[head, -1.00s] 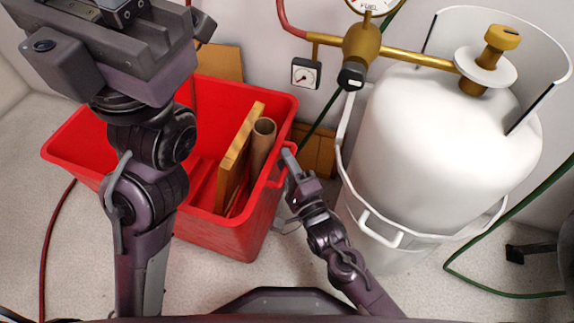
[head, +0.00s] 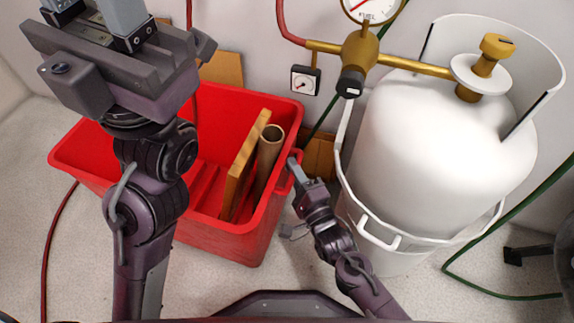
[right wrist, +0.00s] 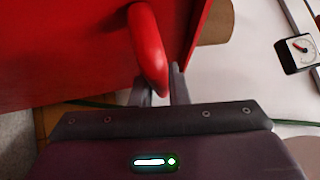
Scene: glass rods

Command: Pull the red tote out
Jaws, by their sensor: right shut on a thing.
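The red tote (head: 215,236) stands on the floor at left centre in the head view, holding a yellow-brown board (head: 246,165) and a cardboard tube (head: 268,155). My right gripper (head: 297,170) is shut on the red handle at the tote's right end. The right wrist view shows the curved handle (right wrist: 148,45) between the fingers of that gripper (right wrist: 160,90). My left gripper (head: 93,14) is at the upper left, above the tote, with its fingers apart and empty; their tips run out of the frame. The left arm hides part of the tote.
A white gas tank (head: 430,150) with a guard ring (head: 385,240) stands close right of the tote. A brass pipe with a valve (head: 355,62) and a small gauge (head: 304,80) are at the wall. A red hose (head: 46,250) and a green hose (head: 500,294) lie on the floor.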

